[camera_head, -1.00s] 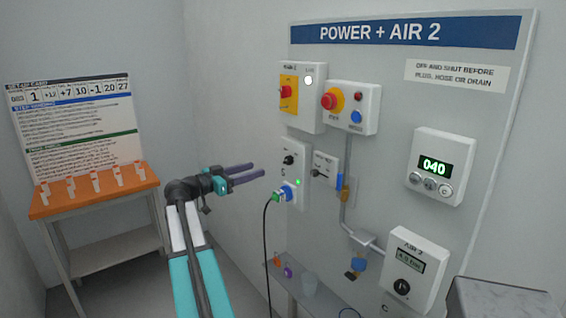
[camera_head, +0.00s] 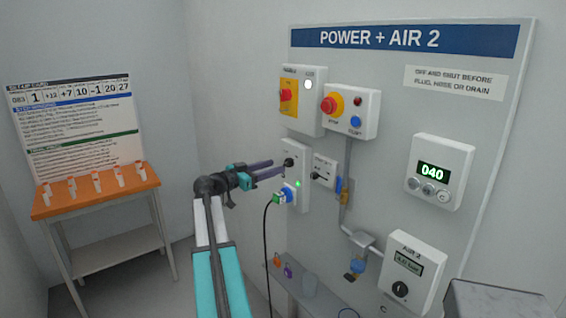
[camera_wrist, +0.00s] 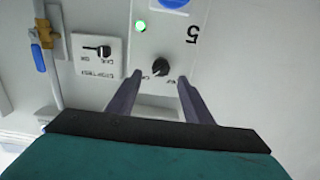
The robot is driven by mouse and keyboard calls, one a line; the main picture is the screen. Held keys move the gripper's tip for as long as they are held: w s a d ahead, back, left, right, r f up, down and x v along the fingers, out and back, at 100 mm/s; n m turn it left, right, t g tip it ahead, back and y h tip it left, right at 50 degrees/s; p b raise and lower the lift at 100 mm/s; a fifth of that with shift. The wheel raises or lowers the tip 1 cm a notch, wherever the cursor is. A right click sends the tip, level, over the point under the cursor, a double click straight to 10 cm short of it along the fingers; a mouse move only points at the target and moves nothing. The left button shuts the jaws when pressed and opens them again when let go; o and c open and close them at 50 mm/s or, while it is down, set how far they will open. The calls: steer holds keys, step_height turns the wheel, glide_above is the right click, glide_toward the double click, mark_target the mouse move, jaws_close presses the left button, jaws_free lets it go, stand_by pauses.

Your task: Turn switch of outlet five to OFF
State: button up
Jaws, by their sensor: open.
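The white outlet five panel (camera_head: 304,152) is on the wall board, and its inverted "5" shows in the wrist view (camera_wrist: 205,40). Its black rotary switch (camera_wrist: 160,67) lies between and just beyond my fingertips; it also shows in the head view (camera_head: 289,161). The exact pointer setting is too small to read surely. A green lamp (camera_wrist: 141,27) is lit on the panel. A green and blue plug (camera_head: 285,196) with a black cable sits in the outlet's socket. My gripper (camera_wrist: 161,77) is open, one finger either side of the switch; it also shows in the head view (camera_head: 279,166).
A small box with a black lever switch (camera_wrist: 97,51) is beside the panel, near a pipe with a blue-handled valve (camera_wrist: 40,57). Above are a yellow and red isolator (camera_head: 288,97) and a red stop button (camera_head: 332,104). A shelf with small items lies below.

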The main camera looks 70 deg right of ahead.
mark_target(285, 163)
steer(key=shift+p+x, duration=0.6)
steer(key=shift+x, duration=2.1)
steer(key=shift+c, duration=0.4)
steer(key=c, duration=1)
